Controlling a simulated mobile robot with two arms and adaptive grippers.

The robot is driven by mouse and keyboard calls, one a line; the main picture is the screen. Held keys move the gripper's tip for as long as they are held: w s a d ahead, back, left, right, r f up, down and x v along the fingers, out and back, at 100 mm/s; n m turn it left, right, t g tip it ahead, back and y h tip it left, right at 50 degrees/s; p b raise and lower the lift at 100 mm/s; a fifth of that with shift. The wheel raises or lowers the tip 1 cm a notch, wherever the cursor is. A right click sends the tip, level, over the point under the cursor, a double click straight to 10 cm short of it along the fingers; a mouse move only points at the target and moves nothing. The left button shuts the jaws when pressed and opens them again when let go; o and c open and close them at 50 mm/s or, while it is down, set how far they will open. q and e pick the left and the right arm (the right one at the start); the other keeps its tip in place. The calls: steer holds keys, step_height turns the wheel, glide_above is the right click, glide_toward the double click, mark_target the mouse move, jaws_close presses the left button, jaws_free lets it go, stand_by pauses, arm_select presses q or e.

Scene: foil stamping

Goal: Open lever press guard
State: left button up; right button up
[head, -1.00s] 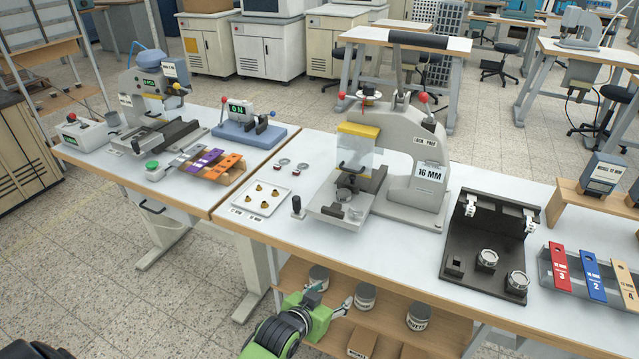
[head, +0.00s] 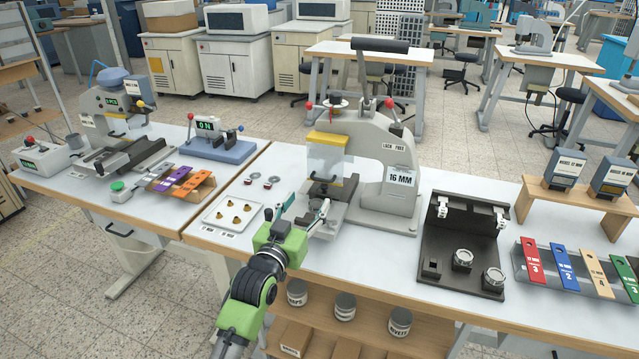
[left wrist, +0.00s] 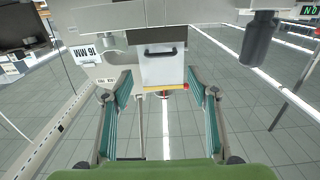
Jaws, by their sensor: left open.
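The lever press (head: 385,175) stands on the table, labelled 16 MM. Its guard (head: 328,160) is a clear panel with a yellow top edge, hanging down in front of the press column. In the left wrist view the guard (left wrist: 163,70) shows as a pale panel with a black handle (left wrist: 161,51), upside down. My left gripper (head: 304,207) is open and empty, just in front of the press at the table's front edge. In the left wrist view its fingers (left wrist: 160,82) stand apart either side of the guard's line, with a gap to the handle. My right gripper is out of view.
A white tray (head: 216,221) with small brass parts lies left of the press. A dark fixture (head: 440,268) with round metal pieces is to the right. A shelf (head: 365,318) with jars sits below the table.

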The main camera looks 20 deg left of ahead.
arm_select(q)
glide_toward(325, 162)
steer(key=w+f, duration=0.2)
steer(key=w, duration=0.1)
steer(key=w+f, duration=0.2)
steer(key=shift+w+d, duration=0.15)
steer(key=shift+w, duration=0.1)
steer(key=c, duration=1.3)
